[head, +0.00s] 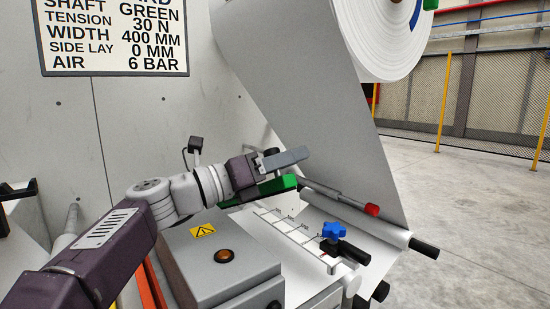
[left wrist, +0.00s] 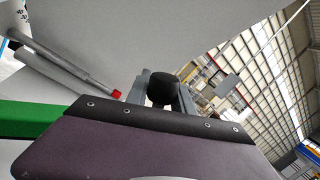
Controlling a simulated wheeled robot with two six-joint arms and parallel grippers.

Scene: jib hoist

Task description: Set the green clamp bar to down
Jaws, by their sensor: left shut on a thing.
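The green clamp bar (head: 277,185) shows in the head view just below my left gripper, and appears to stand above the white ruled table (head: 282,232). It also shows at the left edge of the left wrist view (left wrist: 30,118). My left gripper (head: 290,158) is over the bar. In the left wrist view its grey fingers (left wrist: 163,95) are shut on a round black knob (left wrist: 163,86). My right gripper is not in view.
A grey box with an orange button (head: 224,256) stands in front. A blue star knob (head: 334,231) sits on the right of the table. A grey rod with a red tip (head: 371,209) lies beside the hanging white web (head: 310,110). A paper roll (head: 385,35) is above.

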